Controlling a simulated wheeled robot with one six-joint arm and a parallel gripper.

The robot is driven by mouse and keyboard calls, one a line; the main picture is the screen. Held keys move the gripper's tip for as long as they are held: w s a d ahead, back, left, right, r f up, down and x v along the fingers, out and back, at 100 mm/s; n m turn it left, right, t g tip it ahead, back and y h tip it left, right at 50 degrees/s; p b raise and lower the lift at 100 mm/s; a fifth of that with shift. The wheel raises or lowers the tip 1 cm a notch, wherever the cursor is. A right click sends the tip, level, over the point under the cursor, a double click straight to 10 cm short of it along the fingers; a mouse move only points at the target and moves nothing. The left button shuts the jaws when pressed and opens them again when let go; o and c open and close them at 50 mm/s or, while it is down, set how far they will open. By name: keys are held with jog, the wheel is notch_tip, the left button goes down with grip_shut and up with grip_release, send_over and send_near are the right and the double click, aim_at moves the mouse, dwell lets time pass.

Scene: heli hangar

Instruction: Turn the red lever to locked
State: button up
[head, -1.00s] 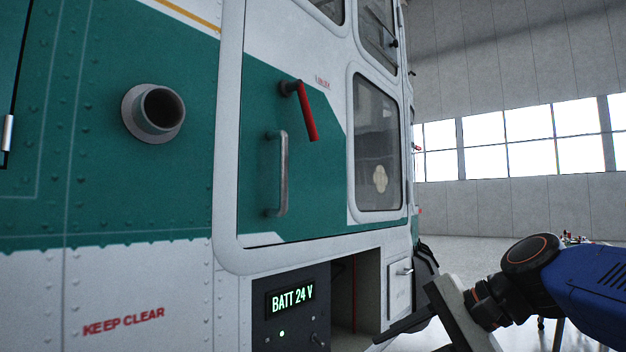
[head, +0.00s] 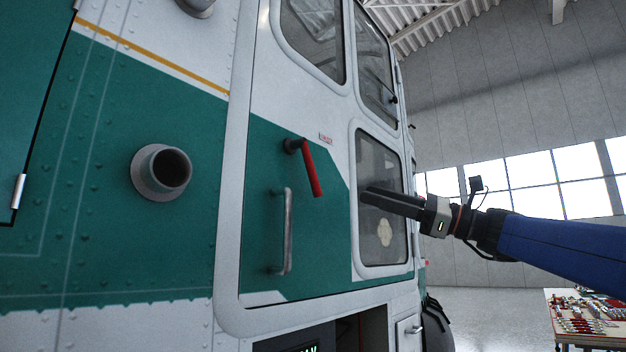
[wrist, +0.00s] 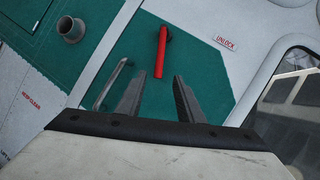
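The red lever (head: 312,173) hangs from a dark pivot on the green and white door, pointing down and slightly right. It also shows in the wrist view (wrist: 161,52), beyond my fingertips and between their lines. A small sign (wrist: 227,43) reading "UNLOCK" is right of the pivot. My gripper (head: 364,195) is right of the lever in the head view, in front of the door window and apart from the lever. In the wrist view my gripper (wrist: 160,73) has its two fingers spread with nothing between them. No locked mark is readable.
A grey grab handle (head: 287,232) stands out from the door below left of the lever. A round pipe stub (head: 161,172) juts out farther left. A table with many small items (head: 585,318) is at lower right. The space before the door is free.

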aim_at(313, 188)
jog(key=x, duration=1.5)
jog(key=shift+a, duration=0.25)
jog(key=shift+c, duration=0.7)
grip_shut()
